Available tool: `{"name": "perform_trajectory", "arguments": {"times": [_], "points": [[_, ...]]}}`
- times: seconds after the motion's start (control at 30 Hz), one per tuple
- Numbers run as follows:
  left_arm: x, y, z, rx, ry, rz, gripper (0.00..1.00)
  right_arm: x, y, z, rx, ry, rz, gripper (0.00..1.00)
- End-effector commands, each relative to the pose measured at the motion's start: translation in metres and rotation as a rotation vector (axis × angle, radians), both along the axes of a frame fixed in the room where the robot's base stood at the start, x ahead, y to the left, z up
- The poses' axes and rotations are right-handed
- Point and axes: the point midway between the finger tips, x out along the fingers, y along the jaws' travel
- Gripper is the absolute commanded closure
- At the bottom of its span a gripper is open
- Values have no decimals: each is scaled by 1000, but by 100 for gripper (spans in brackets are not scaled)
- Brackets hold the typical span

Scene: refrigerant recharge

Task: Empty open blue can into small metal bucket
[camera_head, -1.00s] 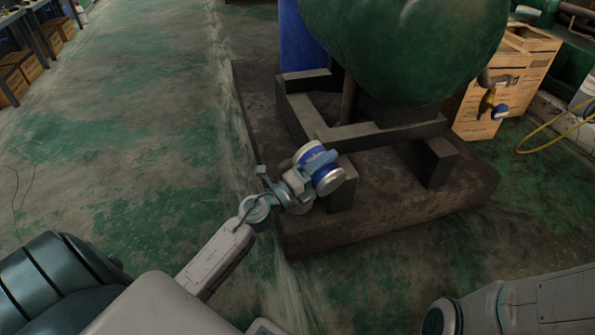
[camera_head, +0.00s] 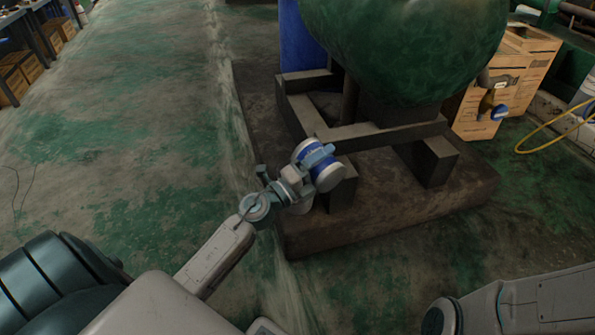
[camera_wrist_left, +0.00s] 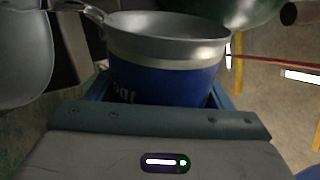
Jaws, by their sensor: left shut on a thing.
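My left gripper (camera_head: 310,165) is shut on the blue can (camera_head: 328,178). The can has silver end bands and is held tilted above the near edge of the dark plinth. In the left wrist view, the can (camera_wrist_left: 165,82) sits between the gripper's fingers, with a wide silver rim above its blue side. A curved handle-like piece shows at the left of that rim; I cannot tell what it belongs to. I cannot make out the small metal bucket for certain in either view. The right gripper is outside the picture.
A large green tank (camera_head: 405,50) stands on a dark metal frame (camera_head: 385,132) on the plinth (camera_head: 440,205), just beyond the can. Wooden crates (camera_head: 530,60) and a yellow hose (camera_head: 560,128) lie to the right. The floor (camera_head: 130,150) on the left is clear.

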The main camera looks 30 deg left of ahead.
Motion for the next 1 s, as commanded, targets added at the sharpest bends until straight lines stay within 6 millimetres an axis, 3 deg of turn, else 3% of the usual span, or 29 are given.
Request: {"name": "perform_trajectory", "arguments": {"times": [1.0], "points": [[1, 1, 9, -112, 42, 0, 58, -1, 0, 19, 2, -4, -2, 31]]}}
